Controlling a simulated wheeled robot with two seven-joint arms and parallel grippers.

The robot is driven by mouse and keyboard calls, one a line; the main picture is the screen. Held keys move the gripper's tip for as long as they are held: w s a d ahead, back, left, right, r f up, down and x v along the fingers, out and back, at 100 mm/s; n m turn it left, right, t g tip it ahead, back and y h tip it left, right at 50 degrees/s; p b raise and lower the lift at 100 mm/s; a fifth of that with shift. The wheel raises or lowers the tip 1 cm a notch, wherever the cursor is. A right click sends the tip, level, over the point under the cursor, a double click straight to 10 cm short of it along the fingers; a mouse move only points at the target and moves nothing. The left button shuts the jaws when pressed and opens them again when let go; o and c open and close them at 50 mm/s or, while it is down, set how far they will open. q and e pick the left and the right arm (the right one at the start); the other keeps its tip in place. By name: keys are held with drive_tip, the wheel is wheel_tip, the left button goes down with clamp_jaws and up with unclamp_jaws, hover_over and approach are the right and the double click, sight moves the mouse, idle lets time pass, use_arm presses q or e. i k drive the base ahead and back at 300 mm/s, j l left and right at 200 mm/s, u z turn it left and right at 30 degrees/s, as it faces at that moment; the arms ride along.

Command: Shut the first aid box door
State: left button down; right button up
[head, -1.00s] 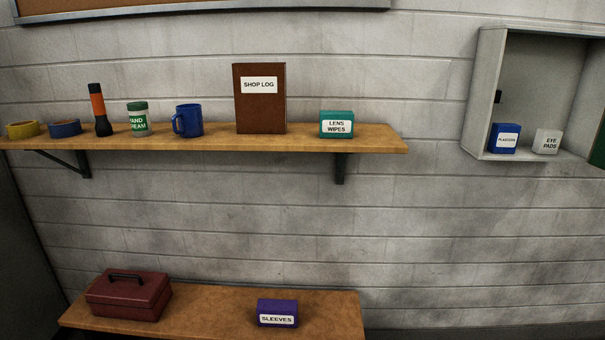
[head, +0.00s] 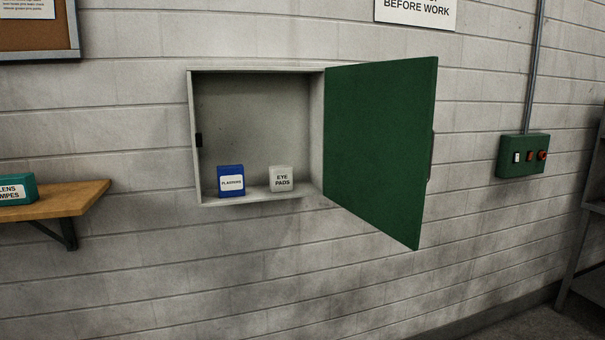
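The first aid box (head: 255,73) is a pale grey cabinet fixed to the block wall, left of the middle of the head view. Its green door (head: 380,150) is hinged on the box's right side and stands wide open, swung out to the right. Part of a handle (head: 431,155) shows at the door's outer edge. A dark catch (head: 199,140) is on the box's left inner wall. Inside, a blue plasters box (head: 231,181) and a white eye pads box (head: 281,179) stand on the floor of the cabinet. Neither of my grippers shows.
A wooden shelf (head: 70,198) with a teal lens wipes box (head: 16,190) is at the left. A green switch box (head: 523,155) with a conduit is on the wall at the right. A dark rack (head: 592,200) stands at the far right. The wall below the cabinet is bare.

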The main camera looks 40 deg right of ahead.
sight(379, 134)
drive_tip(key=l, duration=1.4)
drive_tip(key=l+z, duration=0.1)
drive_tip(key=l, duration=1.3)
drive_tip(key=i+l, duration=0.15)
drive_tip(key=i, duration=0.25)
drive_tip(key=i+l, duration=0.15)
drive_tip(key=i, duration=0.3)
